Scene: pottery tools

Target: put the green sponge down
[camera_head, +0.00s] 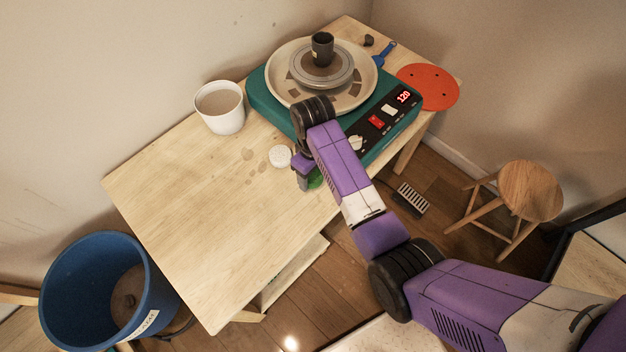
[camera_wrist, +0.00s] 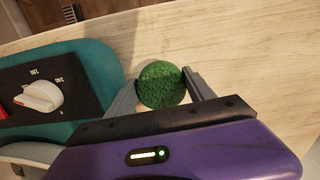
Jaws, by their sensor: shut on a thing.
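The green sponge (camera_wrist: 161,85) is round and sits between the two fingers of my gripper (camera_wrist: 160,88) in the wrist view. My gripper is shut on it. In the head view only a small part of the sponge (camera_head: 315,179) shows beside my purple wrist. My gripper (camera_head: 306,182) is over the front edge area of the wooden table (camera_head: 200,230), just in front of the teal pottery wheel. I cannot tell whether the sponge touches the table top.
The teal pottery wheel (camera_head: 262,98) with a dark pot (camera_head: 322,48) stands close behind my gripper. A white round piece (camera_head: 280,156) lies left of it, and a white cup (camera_head: 220,107) stands farther back. The table's left part is clear. A blue bin (camera_head: 75,285) stands at the lower left.

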